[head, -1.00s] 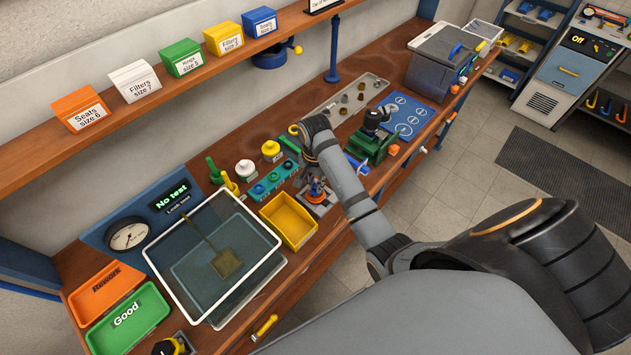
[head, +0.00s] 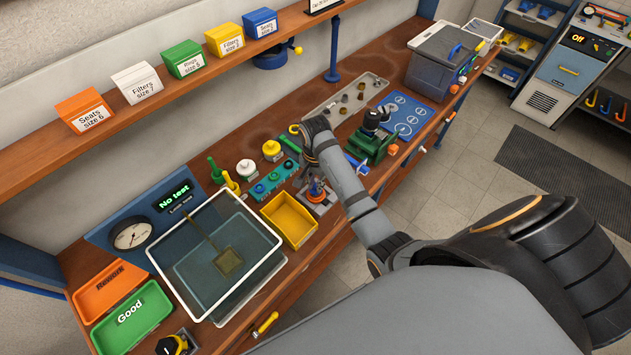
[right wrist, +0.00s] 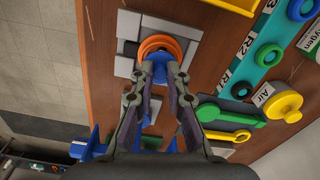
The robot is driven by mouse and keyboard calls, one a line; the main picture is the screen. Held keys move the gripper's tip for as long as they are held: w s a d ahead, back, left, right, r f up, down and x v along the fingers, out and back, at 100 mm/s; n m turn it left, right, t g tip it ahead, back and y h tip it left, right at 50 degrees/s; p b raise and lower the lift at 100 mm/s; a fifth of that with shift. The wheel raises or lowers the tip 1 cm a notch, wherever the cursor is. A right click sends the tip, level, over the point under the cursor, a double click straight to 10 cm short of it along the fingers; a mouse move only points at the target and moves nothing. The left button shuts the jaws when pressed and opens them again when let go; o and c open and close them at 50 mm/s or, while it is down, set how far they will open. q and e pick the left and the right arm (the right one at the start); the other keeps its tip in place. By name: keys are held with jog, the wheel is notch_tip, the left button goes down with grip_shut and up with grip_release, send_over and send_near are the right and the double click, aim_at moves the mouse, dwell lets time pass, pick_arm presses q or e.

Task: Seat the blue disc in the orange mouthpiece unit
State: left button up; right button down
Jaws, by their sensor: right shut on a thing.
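In the right wrist view the orange mouthpiece unit (right wrist: 160,44) sits on a grey block fixture (right wrist: 126,66). My right gripper (right wrist: 160,80) points down at it, its fingertips just by the unit. It is shut on the blue disc (right wrist: 158,68), which shows between the fingertips and overlaps the near side of the orange ring. I cannot tell whether the disc is inside the ring or only against it. In the head view the orange unit (head: 317,189) is small, under my right gripper (head: 315,178), and the disc cannot be made out. My left gripper is not in view.
A yellow tray (head: 290,220) lies left of the fixture, and a teal rack with rings (head: 271,180) stands behind it. A green vise (head: 372,147) is close on the right. A glass-walled tank (head: 208,275) stands farther left. The bench's front edge is near.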

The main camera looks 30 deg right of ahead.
jog(key=shift+f+p, duration=0.6)
jog(key=shift+f, duration=0.25)
dwell(1.1)
jog(key=c, duration=1.3)
grip_release()
jog(key=shift+o, duration=0.2)
jog(key=o, duration=0.5)
